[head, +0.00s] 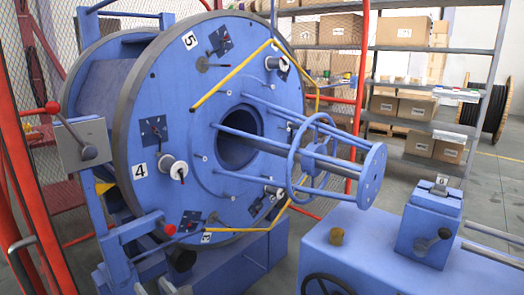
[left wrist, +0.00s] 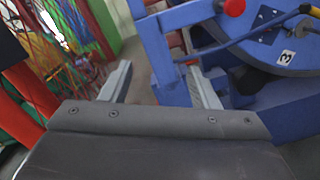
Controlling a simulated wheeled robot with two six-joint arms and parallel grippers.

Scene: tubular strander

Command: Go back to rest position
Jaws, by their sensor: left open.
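My left gripper (left wrist: 160,70) shows in the left wrist view, with its two grey fingers spread apart and nothing between them. A blue upright frame post (left wrist: 158,50) of the strander stands beyond the fingers, and I cannot tell how close it is. I cannot clearly make out the left gripper in the head view. The blue strander drum (head: 160,110) fills the left and middle of the head view, with numbered plates and bobbin spindles on its face. My right gripper is in neither view.
Red fence posts (head: 40,190) stand at the left. A blue machine bed (head: 390,265) with a clamp block (head: 428,228) is at the lower right. Shelves with boxes (head: 403,28) stand behind.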

